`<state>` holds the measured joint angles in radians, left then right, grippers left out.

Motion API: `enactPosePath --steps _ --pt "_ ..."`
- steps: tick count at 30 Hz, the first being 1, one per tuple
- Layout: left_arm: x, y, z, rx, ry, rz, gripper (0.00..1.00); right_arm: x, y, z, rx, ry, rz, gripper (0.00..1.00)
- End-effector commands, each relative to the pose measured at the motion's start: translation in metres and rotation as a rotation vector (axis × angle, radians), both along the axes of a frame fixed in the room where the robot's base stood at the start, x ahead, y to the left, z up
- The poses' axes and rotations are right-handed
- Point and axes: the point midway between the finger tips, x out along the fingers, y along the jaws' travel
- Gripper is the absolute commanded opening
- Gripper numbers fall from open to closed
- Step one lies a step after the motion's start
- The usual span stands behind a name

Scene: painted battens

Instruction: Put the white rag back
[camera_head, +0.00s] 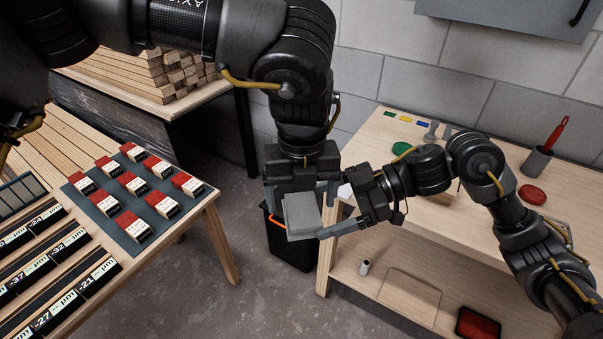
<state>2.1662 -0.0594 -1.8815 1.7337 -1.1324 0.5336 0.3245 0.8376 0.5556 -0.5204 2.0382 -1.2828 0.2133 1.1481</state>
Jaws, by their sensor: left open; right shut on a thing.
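A small white patch (346,191) shows at the left end of the right-hand bench, mostly hidden by my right gripper. It may be the white rag, but too little shows to tell. My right gripper (335,216) is shut on a light grey, block-shaped thing (302,214) and holds it in the air left of the bench. My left gripper (302,198) points down at the same grey thing and is open, its fingers on either side. I cannot tell whether the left fingers touch it.
The bench (470,222) carries a red round thing (531,194), a green one (402,148) and a grey cup (537,162). A black bin (289,250) stands below my grippers. The left table holds red-and-white blocks on a grey mat (129,213).

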Motion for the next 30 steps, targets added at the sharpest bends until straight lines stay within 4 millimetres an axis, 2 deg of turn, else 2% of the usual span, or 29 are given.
enactPosePath --steps 6,17,28,29,30 --pt "0.0 0.0 -0.022 0.001 0.0 -0.002 0.85 0.0 0.0 0.0 0.0 0.0 0.0 0.64" --pt "0.0 0.0 -0.026 0.0 0.0 -0.001 0.85 0.0 0.0 0.0 0.0 0.0 0.0 0.64" --pt "0.0 0.0 -0.026 0.0 0.0 -0.001 0.37 0.0 0.0 0.0 0.0 0.0 0.0 0.64" --pt "0.0 0.0 -0.026 0.0 -0.001 -0.001 0.34 0.0 0.0 0.0 0.0 0.0 0.0 0.88" --pt "0.0 0.0 -0.026 0.0 -0.001 0.0 0.33 0.0 0.0 0.0 0.0 0.0 0.0 0.93"
